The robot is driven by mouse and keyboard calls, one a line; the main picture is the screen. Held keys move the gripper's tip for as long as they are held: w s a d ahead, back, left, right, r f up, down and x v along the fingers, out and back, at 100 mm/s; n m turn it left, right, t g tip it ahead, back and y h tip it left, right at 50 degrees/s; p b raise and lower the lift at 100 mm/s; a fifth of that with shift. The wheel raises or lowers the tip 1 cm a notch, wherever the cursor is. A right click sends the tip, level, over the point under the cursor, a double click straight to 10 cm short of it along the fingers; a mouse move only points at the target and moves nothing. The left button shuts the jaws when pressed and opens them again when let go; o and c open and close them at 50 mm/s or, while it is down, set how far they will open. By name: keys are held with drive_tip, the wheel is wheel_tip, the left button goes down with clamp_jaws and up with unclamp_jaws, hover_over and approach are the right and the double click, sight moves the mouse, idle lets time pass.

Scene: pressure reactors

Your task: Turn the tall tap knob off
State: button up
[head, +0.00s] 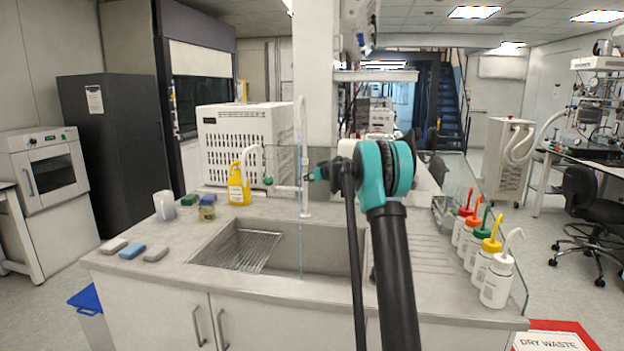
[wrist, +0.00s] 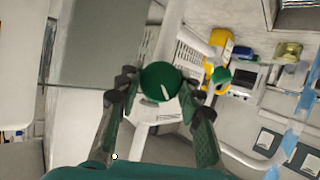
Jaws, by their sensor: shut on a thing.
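The tall white tap (head: 304,130) rises behind the sink in the head view. In the wrist view a round green knob (wrist: 160,82) with a pale mark on its face sits between my fingers. My gripper (wrist: 158,84) is shut on this knob, with a dark fingertip pressed to each side. In the head view my teal and black arm hides much of the gripper. A second green knob (wrist: 221,75) shows to the right, apart from my fingers; it also shows left of the tap in the head view (head: 268,181).
The sink (head: 325,262) lies in front of the tap. A pale blue vertical streak hangs over it; I cannot tell whether it is water or a glass edge. A yellow bottle (head: 239,188) stands left, and several wash bottles (head: 497,280) stand at the right edge.

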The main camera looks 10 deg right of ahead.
drive_tip(key=m+y, duration=0.1)
drive_tip(key=m, duration=0.1)
drive_tip(key=shift+d+m+g+y, duration=0.1)
drive_tip(key=shift+m+g+y, duration=0.2)
drive_tip(key=shift+g+y, duration=0.1)
drive_tip(key=shift+m+y, duration=0.8)
drive_tip(key=shift+m, duration=0.4)
drive_tip(key=o, duration=1.2)
drive_tip(key=shift+c, duration=0.2)
drive_tip(key=v, duration=1.2)
